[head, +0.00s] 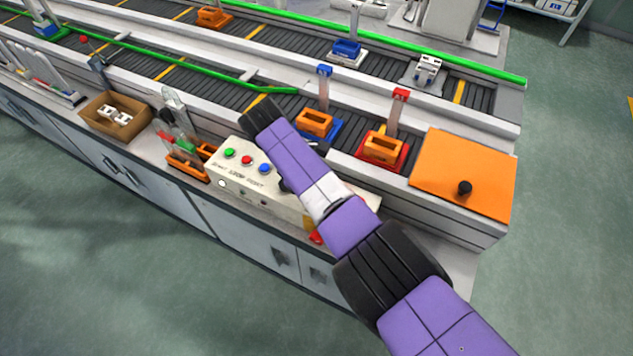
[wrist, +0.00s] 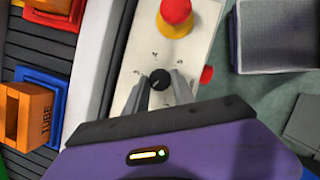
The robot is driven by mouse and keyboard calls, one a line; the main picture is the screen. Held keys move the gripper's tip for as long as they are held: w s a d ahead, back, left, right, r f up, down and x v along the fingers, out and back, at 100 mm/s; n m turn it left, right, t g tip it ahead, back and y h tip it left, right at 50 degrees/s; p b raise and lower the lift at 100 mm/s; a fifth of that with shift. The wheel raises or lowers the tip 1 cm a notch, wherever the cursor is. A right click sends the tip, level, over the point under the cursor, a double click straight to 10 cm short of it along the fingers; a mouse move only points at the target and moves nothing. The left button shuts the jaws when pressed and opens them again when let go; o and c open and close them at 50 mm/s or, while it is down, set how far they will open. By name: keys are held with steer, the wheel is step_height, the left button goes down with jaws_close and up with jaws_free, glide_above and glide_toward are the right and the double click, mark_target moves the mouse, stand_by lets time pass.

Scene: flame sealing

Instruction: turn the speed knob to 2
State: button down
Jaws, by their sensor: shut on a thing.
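The speed knob (wrist: 160,78) is a small round black dial on a cream panel, in the middle of the wrist view. My gripper (wrist: 161,84) has one grey finger on each side of it and is shut on it. Small marks ring the knob, but they are too blurred to read, so I cannot tell its setting. In the head view, the cream control box (head: 236,180) stands at the bench's front edge. My purple arm crosses over its right part and hides the knob and my fingertips there.
A red emergency stop (wrist: 176,12) on a yellow base sits close to the knob. Green, red and blue buttons (head: 246,160) line the box's left part. Conveyors with orange carriers (head: 314,122) run behind. An orange plate (head: 470,165) lies at the right.

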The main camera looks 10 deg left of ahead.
steer(key=shift+a, duration=0.1)
stand_by(0.4)
steer(key=c, duration=1.1)
jaws_free()
steer(key=shift+b+v, duration=0.35)
steer(key=shift+v, duration=3.55)
